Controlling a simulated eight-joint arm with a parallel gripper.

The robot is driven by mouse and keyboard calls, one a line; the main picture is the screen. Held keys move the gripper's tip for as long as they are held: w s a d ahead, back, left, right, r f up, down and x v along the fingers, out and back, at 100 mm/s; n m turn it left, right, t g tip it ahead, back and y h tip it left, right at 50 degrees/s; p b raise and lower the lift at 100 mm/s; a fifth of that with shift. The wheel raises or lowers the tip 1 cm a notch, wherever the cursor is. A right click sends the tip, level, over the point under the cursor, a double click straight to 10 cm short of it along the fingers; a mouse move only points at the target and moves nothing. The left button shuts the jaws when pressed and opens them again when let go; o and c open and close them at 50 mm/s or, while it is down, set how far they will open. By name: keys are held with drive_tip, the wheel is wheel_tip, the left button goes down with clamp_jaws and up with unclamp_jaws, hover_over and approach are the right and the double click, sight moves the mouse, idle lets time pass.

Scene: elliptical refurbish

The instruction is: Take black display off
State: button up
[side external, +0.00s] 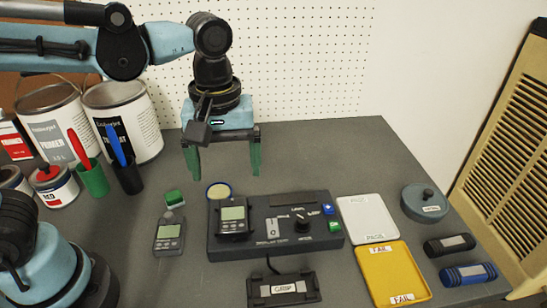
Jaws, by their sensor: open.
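A small black display unit (233,217) with a grey-green screen sits on the left part of a dark control console (268,247). A second dark handheld unit with a similar screen (168,232) lies on the table to the left of the console. My gripper (224,166) is open and empty, its green fingers wide apart and pointing down. It hangs above the table, behind and above the console's left end, and touches neither unit.
A white tray (366,219) and a yellow FAIL tray (395,272) lie right of the console. A labelled black clamp-like part (283,289) lies in front. Paint cans (123,118) and cups of pens (92,178) stand at left. A grey round lidded object (424,203) and two small cylinders are far right.

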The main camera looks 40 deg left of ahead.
sight(233, 216)
drive_tip(key=shift+f, duration=6)
drive_tip(key=c, duration=1.5)
drive_tip(key=shift+r, duration=2.55)
